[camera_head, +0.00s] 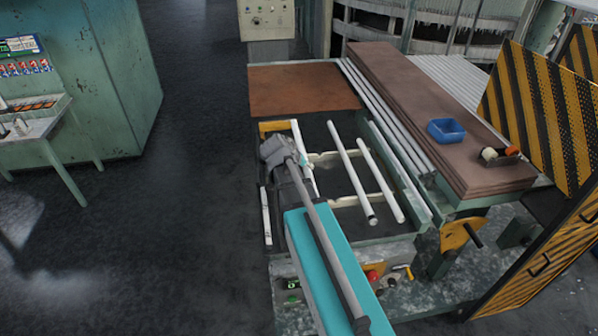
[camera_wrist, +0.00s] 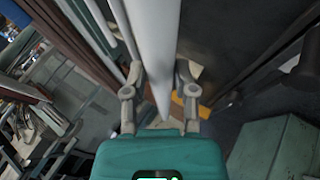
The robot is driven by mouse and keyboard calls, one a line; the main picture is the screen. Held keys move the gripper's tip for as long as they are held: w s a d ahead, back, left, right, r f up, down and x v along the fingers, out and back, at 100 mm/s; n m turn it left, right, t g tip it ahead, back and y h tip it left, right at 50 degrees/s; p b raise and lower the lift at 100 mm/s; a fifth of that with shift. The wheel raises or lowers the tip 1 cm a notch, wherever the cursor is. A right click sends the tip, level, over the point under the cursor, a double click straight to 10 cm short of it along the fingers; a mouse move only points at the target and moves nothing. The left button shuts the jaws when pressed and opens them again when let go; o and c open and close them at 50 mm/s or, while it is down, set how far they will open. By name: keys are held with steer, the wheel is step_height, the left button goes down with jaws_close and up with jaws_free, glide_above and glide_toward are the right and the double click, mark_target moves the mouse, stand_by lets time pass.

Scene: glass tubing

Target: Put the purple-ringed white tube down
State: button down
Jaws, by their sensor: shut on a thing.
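My gripper (camera_wrist: 159,72) is shut around a white tube (camera_wrist: 150,28) in the wrist view, with one finger on each side. The tube runs from the top edge down between the fingers towards the palm. In the head view my gripper (camera_head: 291,158) is over the left part of the machine's dark bed, and the held tube (camera_head: 297,138) shows partly beside it. No purple ring can be made out in either view. I cannot tell whether the held tube touches the bed or supports below.
Two other white tubes (camera_head: 352,170) (camera_head: 380,180) lie slanted across the bed to the right. A brown board (camera_head: 420,100) beyond carries a blue bin (camera_head: 446,131) and a tape roll (camera_head: 489,155). A rust-brown plate (camera_head: 300,88) lies behind the bed. Striped panels (camera_head: 545,105) stand at right.

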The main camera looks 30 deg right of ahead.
steer(key=shift+s+d+r+p, duration=0.2)
steer(key=shift+d+r+p, duration=0.3)
steer(key=shift+r, duration=0.15)
steer(key=shift+s+d+r+p, duration=0.15)
steer(key=shift+d+r+p, duration=0.25)
steer(key=shift+r, duration=0.2)
steer(key=shift+f, duration=0.1)
steer(key=w+f+b, duration=0.1)
steer(key=w, duration=0.2)
steer(key=w+d+f+b, duration=0.1)
steer(key=w+f+b, duration=0.1)
steer(key=w, duration=0.1)
steer(key=w+f+b, duration=0.1)
steer(key=w, duration=0.2)
steer(key=shift+w+d+f+b, duration=0.15)
steer(key=shift+d+b, duration=0.15)
steer(key=w+f+b, duration=0.3)
steer(key=f+b, duration=0.1)
steer(key=shift+w+d+f+b, duration=0.3)
steer(key=shift+w+f+b, duration=0.05)
steer(key=shift+w, duration=0.05)
steer(key=shift+f, duration=0.1)
steer(key=shift+w+f+b, duration=0.45)
steer(key=shift+f+b, duration=0.05)
steer(key=shift+b, duration=0.1)
steer(key=shift+f+b, duration=1.4)
